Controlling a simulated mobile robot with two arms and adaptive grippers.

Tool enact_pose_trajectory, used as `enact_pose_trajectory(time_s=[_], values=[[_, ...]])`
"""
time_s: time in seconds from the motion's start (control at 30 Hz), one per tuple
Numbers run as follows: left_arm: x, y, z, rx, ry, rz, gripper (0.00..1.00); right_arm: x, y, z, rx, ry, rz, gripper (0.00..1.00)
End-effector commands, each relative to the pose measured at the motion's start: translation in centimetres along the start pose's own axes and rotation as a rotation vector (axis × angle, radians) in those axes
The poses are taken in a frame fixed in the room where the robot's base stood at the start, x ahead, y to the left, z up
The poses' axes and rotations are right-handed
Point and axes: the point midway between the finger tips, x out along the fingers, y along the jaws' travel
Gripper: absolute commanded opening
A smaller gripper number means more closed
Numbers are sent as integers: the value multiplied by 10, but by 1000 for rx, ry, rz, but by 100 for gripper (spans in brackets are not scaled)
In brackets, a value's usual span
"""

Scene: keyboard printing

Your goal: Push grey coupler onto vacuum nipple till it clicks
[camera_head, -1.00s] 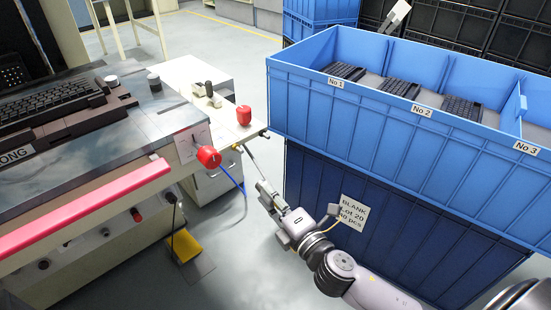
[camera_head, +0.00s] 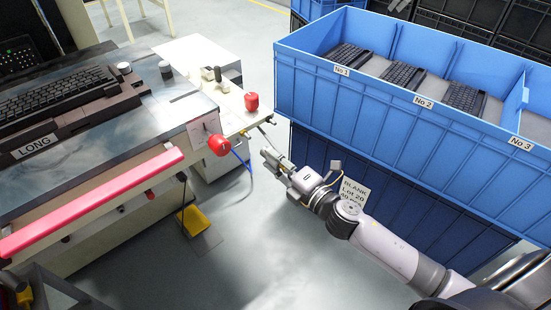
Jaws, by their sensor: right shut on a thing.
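My right gripper (camera_head: 268,157) reaches in from the lower right, in the gap between the machine and the blue crates. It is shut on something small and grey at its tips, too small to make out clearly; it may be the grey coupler. A thin blue hose (camera_head: 240,160) hangs at the machine's corner, left of the gripper, beside a red knob (camera_head: 220,146). I cannot make out the vacuum nipple. The gripper tips look apart from the machine.
The machine's table (camera_head: 110,135) with a red front bar (camera_head: 95,203) fills the left. A white side bench (camera_head: 205,65) bears a red cap (camera_head: 251,102). A blue crate (camera_head: 390,120) with keyboards stands at right. A yellow pedal (camera_head: 193,218) lies on the otherwise open floor.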

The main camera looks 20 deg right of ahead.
Motion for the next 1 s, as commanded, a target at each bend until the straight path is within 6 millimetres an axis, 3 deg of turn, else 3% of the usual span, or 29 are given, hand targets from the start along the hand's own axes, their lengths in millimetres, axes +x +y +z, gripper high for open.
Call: enact_pose_trajectory(time_s=[0.07, 0.5, 1.0], values=[[4, 1, 6, 1, -7, 2, 40, 0, 1, 0, 1, 0, -2, 0], [19, 2, 23, 4, -18, 3, 40, 43, 1, 0, 0, -1, 0, 0], [20, 2, 25, 5, -18, 2, 40, 50, 1, 0, 0, 0, -1, 0]])
